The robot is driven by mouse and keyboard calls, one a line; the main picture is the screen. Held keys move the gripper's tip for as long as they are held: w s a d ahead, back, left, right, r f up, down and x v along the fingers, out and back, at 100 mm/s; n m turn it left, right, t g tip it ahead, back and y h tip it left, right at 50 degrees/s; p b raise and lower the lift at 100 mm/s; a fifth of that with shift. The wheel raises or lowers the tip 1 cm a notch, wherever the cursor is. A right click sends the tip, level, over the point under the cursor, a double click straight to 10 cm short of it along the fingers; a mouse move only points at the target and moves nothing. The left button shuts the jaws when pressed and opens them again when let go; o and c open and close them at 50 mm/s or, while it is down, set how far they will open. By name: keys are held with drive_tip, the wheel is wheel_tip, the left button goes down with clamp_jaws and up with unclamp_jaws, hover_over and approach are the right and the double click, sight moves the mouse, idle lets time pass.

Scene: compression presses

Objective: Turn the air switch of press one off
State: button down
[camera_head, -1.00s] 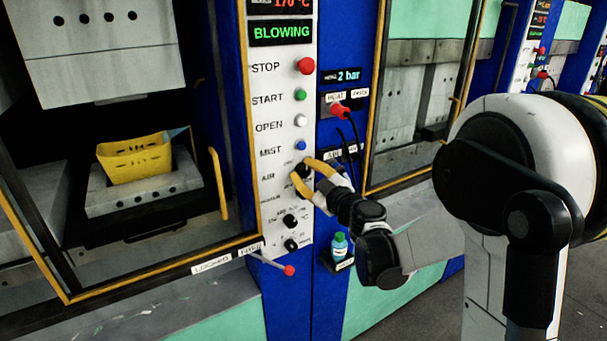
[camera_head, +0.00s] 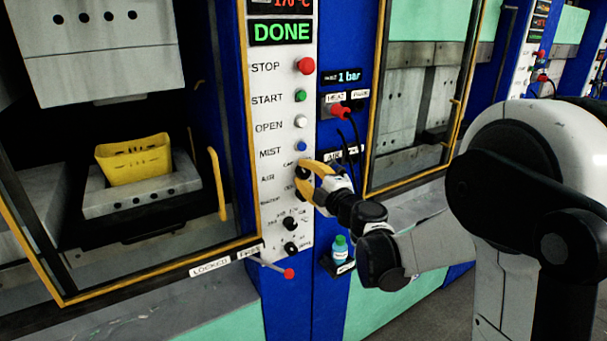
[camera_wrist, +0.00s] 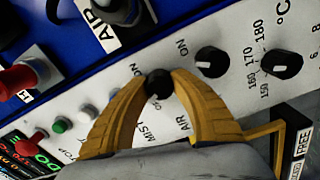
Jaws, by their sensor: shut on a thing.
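The air switch (camera_wrist: 158,84) is a small black knob on press one's white panel, beside the AIR label. My gripper (camera_wrist: 157,78) is shut on it, with one yellow finger on each side. In the head view my gripper (camera_head: 302,181) reaches the panel from the right and its fingers largely cover the switch. I cannot tell for sure which way the knob points. The panel display (camera_head: 282,32) reads DONE in green, and a small pressure display (camera_head: 343,77) reads 1 bar.
The mist button (camera_head: 301,146) is just above my gripper; a black temperature knob (camera_head: 291,222) is below. A red plug (camera_head: 340,113) with black cables is close on the right. A small bottle (camera_head: 339,248) stands on a ledge below. A yellow basket (camera_head: 134,160) sits inside the press.

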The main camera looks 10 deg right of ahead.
idle(0.4)
drive_tip(key=c, duration=1.1)
unclamp_jaws()
drive_tip(key=shift+s, duration=0.1)
drive_tip(key=v, duration=1.1)
drive_tip(key=shift+s+d, duration=0.15)
drive_tip(key=shift+s, duration=0.2)
drive_tip(key=shift+r, duration=0.1)
